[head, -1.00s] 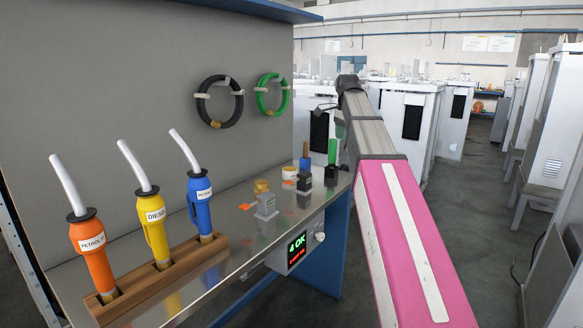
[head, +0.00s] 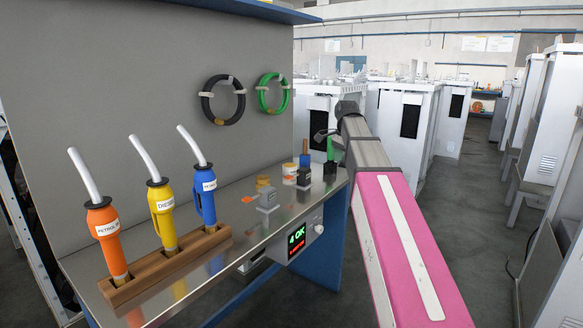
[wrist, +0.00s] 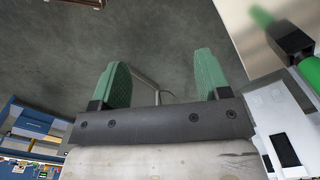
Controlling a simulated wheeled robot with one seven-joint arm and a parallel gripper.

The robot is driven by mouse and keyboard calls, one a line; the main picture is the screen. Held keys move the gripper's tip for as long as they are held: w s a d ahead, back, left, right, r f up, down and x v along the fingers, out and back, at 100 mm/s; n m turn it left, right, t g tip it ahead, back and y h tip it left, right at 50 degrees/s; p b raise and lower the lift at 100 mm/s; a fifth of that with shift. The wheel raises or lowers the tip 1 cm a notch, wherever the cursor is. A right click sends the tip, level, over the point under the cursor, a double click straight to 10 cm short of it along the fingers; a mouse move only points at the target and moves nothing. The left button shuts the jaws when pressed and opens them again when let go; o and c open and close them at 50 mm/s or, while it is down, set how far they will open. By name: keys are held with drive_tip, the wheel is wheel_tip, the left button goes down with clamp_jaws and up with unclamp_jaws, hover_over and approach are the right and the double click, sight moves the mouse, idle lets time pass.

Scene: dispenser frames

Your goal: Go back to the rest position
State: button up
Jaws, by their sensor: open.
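My gripper shows in the wrist view (wrist: 160,85) with its two green fingers wide apart and nothing between them. Beyond the fingers is grey floor. In the head view my pink and grey arm reaches forward on the right, and the gripper at its far end is mostly hidden behind the arm. The arm passes to the right of the bench (head: 215,270). A black holder with a green handle (head: 330,162) stands on the bench's far end, close beside the arm, and a green handle (wrist: 309,72) shows at the right of the wrist view.
Orange (head: 105,240), yellow (head: 162,215) and blue (head: 205,195) nozzles stand in a wooden rack (head: 165,265). Black (head: 222,100) and green (head: 273,92) hose coils hang on the back panel. A display (head: 297,240) is on the bench front. White cabinets stand behind; floor at right is open.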

drive_tip(key=s+f+n, duration=0.4)
drive_tip(key=s+f, duration=0.3)
drive_tip(key=f, duration=0.6)
drive_tip(key=s+f+n, duration=0.5)
drive_tip(key=s+f, duration=0.2)
drive_tip(key=f, duration=0.7)
drive_tip(key=s+f+n, duration=0.4)
drive_tip(key=s+f, duration=0.2)
drive_tip(key=f, duration=0.7)
drive_tip(key=shift+s+f, duration=0.25)
drive_tip(key=shift+s, duration=0.15)
